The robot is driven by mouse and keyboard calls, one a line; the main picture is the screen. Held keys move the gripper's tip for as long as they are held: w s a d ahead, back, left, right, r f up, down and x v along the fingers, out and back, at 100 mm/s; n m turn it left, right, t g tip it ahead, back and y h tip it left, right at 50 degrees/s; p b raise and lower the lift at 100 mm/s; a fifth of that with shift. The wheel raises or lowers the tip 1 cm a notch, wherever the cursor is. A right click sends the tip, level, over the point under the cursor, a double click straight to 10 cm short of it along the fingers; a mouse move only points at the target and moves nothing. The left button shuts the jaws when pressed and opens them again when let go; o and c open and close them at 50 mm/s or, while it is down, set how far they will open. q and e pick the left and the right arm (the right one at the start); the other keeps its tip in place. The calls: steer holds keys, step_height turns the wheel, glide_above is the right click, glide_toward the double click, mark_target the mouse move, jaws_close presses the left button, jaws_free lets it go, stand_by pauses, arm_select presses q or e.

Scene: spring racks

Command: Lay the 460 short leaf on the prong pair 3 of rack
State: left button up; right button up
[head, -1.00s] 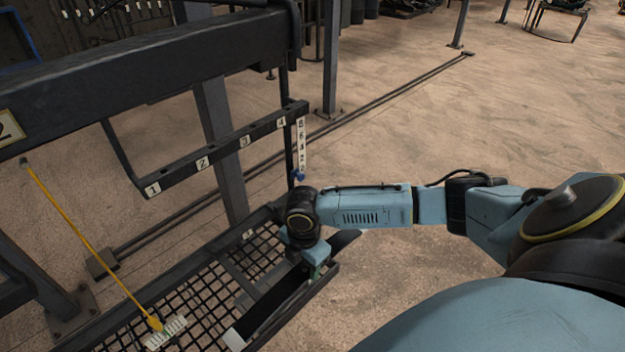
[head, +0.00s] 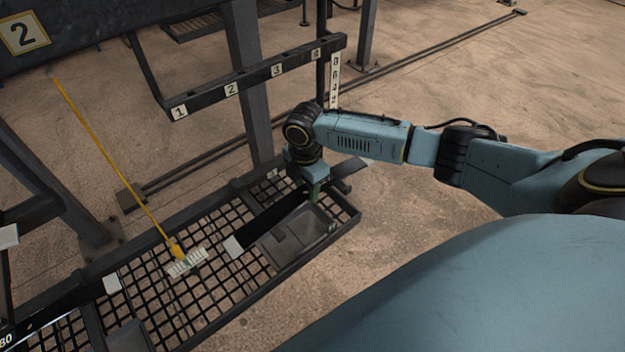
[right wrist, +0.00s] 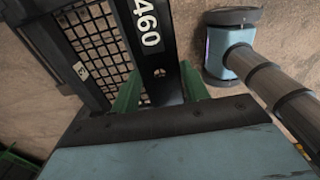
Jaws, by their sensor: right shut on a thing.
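The 460 short leaf (head: 272,221) is a dark flat strip with a white patch at its near-left end. My right gripper (head: 314,190) is shut on it and holds it over the right end of the mesh tray. In the right wrist view the leaf (right wrist: 155,65), with a white "460", lies between the green fingertips (right wrist: 158,92). The rack's prong bar (head: 255,78) carries white labels 1 to 4. Prong pair 3, by its label (head: 277,70), is up and left of the gripper; its prongs are hard to make out. My left gripper is out of view.
The mesh tray (head: 349,222) has a grey plate or bin (head: 310,235) at its right end. A yellow rod (head: 115,155) slants down to a white ribbed piece (head: 187,262). A dark post (head: 250,90) stands behind the bar. Floor at right is open.

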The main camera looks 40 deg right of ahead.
mark_target(303, 188)
steer(key=shift+w+a, duration=0.1)
steer(key=shift+w, duration=0.45)
steer(key=shift+w+f+b, duration=0.15)
steer(key=shift+b, duration=0.2)
steer(key=shift+f+b, duration=0.5)
steer(key=shift+f, duration=0.55)
steer(key=o, duration=1.4)
steer(key=shift+s+f, duration=0.2)
steer(key=shift+s, duration=0.05)
step_height(303, 188, up, 14)
steer(key=shift+f, duration=0.15)
